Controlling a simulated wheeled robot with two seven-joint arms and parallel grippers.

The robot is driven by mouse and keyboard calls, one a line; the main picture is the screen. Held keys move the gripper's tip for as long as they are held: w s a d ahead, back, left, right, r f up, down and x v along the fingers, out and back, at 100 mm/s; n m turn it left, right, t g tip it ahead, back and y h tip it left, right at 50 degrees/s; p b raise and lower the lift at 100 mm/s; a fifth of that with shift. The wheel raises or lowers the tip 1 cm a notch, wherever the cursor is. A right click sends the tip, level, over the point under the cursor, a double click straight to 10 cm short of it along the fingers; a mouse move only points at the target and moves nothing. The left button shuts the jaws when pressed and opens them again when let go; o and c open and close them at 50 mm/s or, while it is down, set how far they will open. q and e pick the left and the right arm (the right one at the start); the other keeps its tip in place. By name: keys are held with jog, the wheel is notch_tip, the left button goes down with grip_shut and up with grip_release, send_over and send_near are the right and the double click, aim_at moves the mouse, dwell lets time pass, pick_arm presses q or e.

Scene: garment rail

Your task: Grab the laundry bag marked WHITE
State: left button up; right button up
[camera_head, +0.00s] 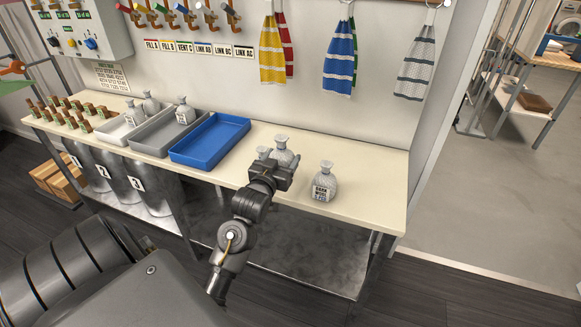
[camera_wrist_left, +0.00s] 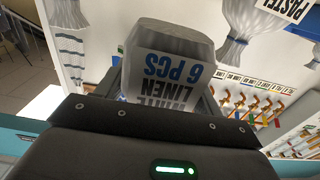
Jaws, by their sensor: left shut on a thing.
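A second pale bag (camera_head: 263,153) stands close by on the left, mostly behind the gripper. A bag marked DARK WORK (camera_head: 324,182) stands to the right, apart from the gripper. My right gripper is not in view.
On the cream table (camera_head: 385,175), an empty blue tray (camera_head: 210,140) lies left of the gripper. A grey tray (camera_head: 165,132) with a bag and a white tray (camera_head: 115,133) lie further left. Towels (camera_head: 341,60) hang on the wall behind. The table's right end is clear.

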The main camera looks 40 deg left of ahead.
pick_arm(q)
jog(key=s+r, duration=0.3)
jog(key=s, duration=0.5)
jog(key=shift+s+d+r, duration=0.2)
jog(key=shift+d, duration=0.05)
